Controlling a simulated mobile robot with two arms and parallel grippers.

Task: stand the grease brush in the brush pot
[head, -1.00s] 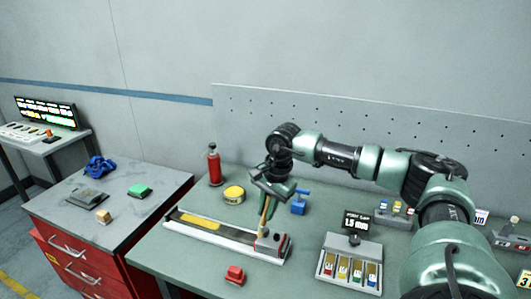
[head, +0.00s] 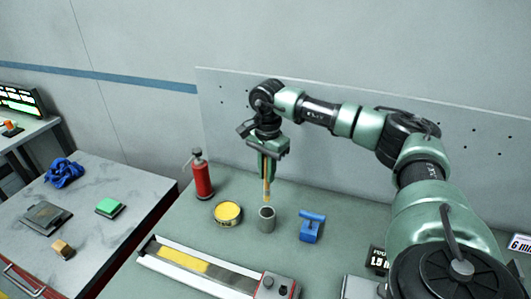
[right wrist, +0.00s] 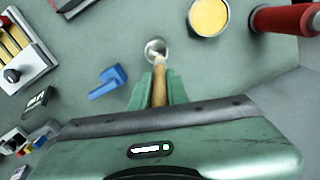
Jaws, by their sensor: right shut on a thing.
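The grease brush (head: 266,187) has a wooden handle and a pale yellow tip, and it hangs nearly upright. My right gripper (head: 267,165) is shut on it. The brush pot (head: 267,220), a small grey cylinder, stands on the green bench just below the brush tip. In the right wrist view the brush (right wrist: 159,90) points toward the pot (right wrist: 156,49), and its tip overlaps the pot's near rim in the picture. In the head view the tip shows just above the pot's mouth. My left gripper is not in view.
A long tray-like device (head: 205,272) lies in front. The perforated panel (head: 225,110) stands behind.

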